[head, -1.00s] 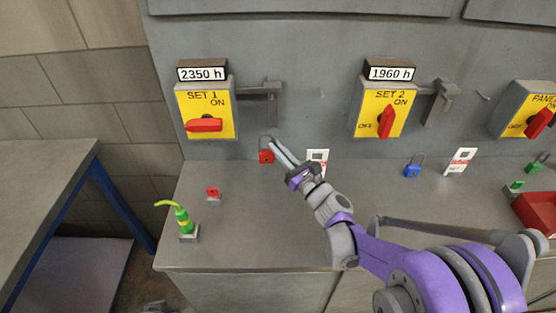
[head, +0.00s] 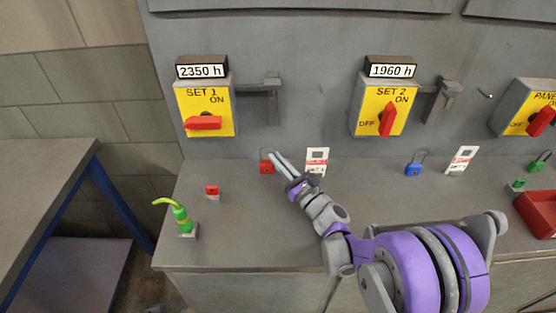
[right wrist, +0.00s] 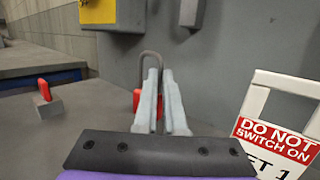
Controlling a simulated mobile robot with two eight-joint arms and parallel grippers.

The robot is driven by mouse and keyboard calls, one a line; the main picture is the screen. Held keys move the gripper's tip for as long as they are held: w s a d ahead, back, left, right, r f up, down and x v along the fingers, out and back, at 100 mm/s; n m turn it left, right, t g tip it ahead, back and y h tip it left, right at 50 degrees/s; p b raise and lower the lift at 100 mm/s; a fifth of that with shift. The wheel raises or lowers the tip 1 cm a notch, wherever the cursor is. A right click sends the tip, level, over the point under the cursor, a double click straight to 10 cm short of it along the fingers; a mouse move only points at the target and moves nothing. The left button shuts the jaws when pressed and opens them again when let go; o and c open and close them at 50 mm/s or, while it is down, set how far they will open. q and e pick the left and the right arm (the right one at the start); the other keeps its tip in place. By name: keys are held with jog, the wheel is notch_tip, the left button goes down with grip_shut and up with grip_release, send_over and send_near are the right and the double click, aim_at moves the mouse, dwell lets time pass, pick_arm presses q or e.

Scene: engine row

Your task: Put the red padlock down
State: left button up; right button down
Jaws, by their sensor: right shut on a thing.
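The red padlock (head: 266,168) is upright with its grey shackle on top, at the back of the grey bench below the SET 1 switch. My right gripper (head: 275,156) reaches to it from the right, fingers shut on it. In the right wrist view the shackle (right wrist: 150,58) rises beyond the fingers, which hide much of the red body (right wrist: 137,98). I cannot tell whether its underside touches the bench. My left gripper is not in view.
A DO NOT SWITCH ON tag (right wrist: 280,130) stands just right of the gripper. A blue padlock (head: 413,168) is farther right. Bench in front of the red padlock is clear.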

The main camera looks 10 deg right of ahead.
jog(key=shift+f, duration=0.15)
jog(key=c, duration=1)
grip_release()
jog(key=shift+r+p, duration=0.4)
jog(key=shift+r, duration=0.2)
jog(key=shift+s+d+r, duration=0.15)
jog(key=shift+s, duration=0.1)
jog(key=b+v, duration=0.1)
jog(key=v, duration=0.5)
jog(key=shift+s+d+f, duration=0.2)
jog(key=shift+s+f, duration=0.05)
jog(key=shift+s, duration=0.15)
